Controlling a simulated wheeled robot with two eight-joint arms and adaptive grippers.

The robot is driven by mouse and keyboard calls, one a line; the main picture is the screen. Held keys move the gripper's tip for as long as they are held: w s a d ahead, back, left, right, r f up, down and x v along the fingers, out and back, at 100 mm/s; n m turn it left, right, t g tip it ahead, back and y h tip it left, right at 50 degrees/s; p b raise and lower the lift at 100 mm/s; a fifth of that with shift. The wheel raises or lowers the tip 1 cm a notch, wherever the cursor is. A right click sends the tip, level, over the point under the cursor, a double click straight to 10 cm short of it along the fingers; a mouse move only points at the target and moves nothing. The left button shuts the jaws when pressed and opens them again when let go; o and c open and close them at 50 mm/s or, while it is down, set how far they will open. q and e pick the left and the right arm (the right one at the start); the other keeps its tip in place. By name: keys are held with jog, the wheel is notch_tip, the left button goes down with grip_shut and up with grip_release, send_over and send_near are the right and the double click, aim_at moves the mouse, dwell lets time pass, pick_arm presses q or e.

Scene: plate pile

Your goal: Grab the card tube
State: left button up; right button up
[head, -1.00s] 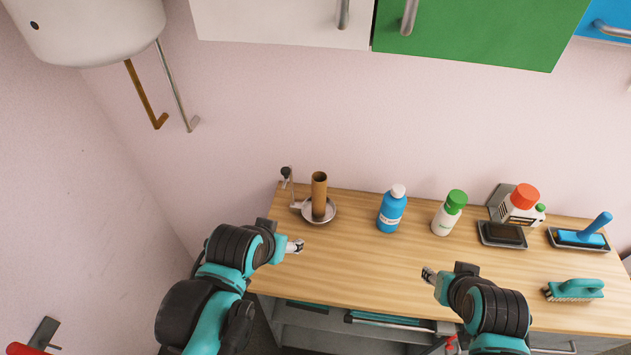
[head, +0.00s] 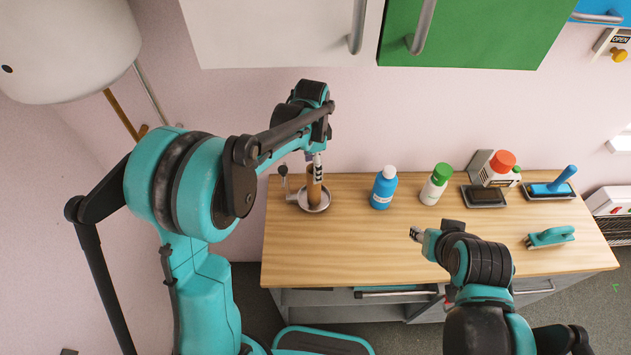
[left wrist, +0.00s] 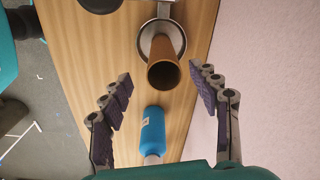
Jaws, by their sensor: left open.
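The card tube (head: 314,188) is a brown hollow cylinder standing upright on a round metal dish (head: 318,208) at the left end of the wooden counter. In the left wrist view the tube (left wrist: 163,65) shows its open top, between and beyond my spread fingers. My left gripper (head: 317,160) is above the tube, pointing down; the left wrist view (left wrist: 158,90) shows it open and empty. My right gripper (head: 416,235) is low over the front of the counter, away from the tube; its finger opening is too small to judge.
A blue bottle (head: 383,188) stands just right of the tube; it also shows in the left wrist view (left wrist: 153,130). Cabinets (head: 470,35) hang above.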

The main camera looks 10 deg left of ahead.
aim_at(314, 186)
pick_arm(q)
jog(key=shift+s+d+f, duration=0.1)
jog(key=shift+f, duration=0.55)
notch_tip(314, 186, down, 7)
jog(key=b, duration=0.1)
jog(key=shift+w, duration=0.4)
jog(key=shift+r, duration=0.1)
jog(key=c, duration=1)
